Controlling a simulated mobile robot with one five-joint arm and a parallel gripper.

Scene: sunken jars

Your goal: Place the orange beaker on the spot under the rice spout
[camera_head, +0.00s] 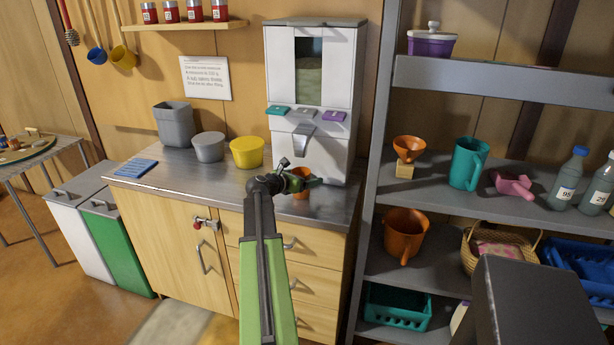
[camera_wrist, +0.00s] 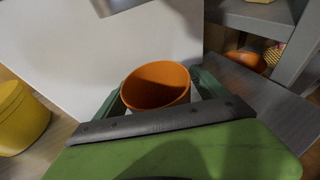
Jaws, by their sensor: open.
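The orange beaker (camera_head: 302,190) stands upright at the front of the white rice dispenser (camera_head: 344,133), on the steel counter below the spout (camera_head: 301,139). My gripper (camera_head: 299,184) is at the beaker and partly hides it. In the wrist view the beaker (camera_wrist: 157,86) shows its open round mouth, with a green finger on each side of it. The jaws are open around the beaker. I cannot tell whether either finger touches it. The marked spot under the spout is hidden.
A yellow tub (camera_head: 247,153), a grey tub (camera_head: 208,147) and a taller grey bin (camera_head: 173,124) stand left on the counter. A grey shelf (camera_head: 430,192) with funnels, jugs and bottles rises at the right.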

